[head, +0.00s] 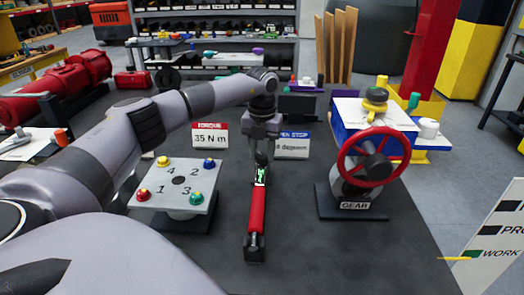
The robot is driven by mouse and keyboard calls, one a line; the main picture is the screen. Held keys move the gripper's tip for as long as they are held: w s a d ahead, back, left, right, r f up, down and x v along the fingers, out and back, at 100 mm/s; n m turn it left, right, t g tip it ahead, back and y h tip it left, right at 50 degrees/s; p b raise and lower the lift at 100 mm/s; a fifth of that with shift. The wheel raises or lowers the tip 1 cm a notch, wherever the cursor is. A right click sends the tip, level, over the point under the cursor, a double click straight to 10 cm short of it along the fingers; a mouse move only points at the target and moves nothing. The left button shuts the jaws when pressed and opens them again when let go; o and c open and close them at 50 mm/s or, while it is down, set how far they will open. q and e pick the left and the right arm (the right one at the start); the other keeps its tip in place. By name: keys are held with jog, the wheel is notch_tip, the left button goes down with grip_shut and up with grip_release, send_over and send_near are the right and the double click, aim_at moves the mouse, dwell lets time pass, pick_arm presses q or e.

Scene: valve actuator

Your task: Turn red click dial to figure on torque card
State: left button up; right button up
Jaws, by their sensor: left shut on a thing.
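The torque card (210,136) stands on the table with a red band and reads "35 N m". A torque wrench (256,212) with a red grip, a small green display and a dark end points toward me, right of the numbered plate. My left gripper (262,149) comes from above and is shut at the far end of the wrench. Its fingertips and the part they hold are small and partly hidden. I cannot make out a separate red click dial or its figure. My right gripper is not in view.
The numbered plate (176,185) with coloured bolts stands left of the wrench. A gear unit with a red handwheel (374,157) stands to the right. A blue-banded stop card (292,145) is behind. The dark table's front right is clear.

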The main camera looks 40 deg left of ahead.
aim_at(262, 155)
pick_arm(q)
jog(key=shift+m, duration=0.4)
jog(key=o, duration=1.1)
jog(key=shift+c, duration=0.2)
jog(key=shift+r+b, duration=0.5)
jog(key=shift+r, duration=3.15)
